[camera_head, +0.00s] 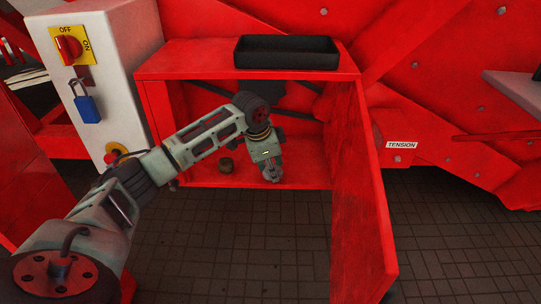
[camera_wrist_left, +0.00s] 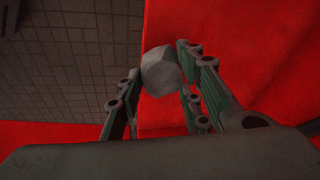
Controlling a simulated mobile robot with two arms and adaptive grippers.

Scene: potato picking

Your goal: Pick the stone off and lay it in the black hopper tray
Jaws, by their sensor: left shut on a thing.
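The grey, faceted stone (camera_wrist_left: 161,71) sits between the fingertips of my left gripper (camera_wrist_left: 157,85) in the left wrist view. The left gripper is shut on it. In the head view this gripper (camera_head: 271,174) points down at the front of the red cabinet's open compartment; the stone is hard to make out there. The black hopper tray (camera_head: 287,61) stands on top of the red cabinet, above and behind the gripper, and its visible inside looks empty. My right gripper is not in view.
The red cabinet (camera_head: 160,65) has its door (camera_head: 362,200) swung open on the right. A small brown lump (camera_head: 226,165) lies on the compartment floor. A white switch box (camera_head: 125,45) with a blue padlock (camera_head: 87,108) stands to the left. Dark paved floor lies in front.

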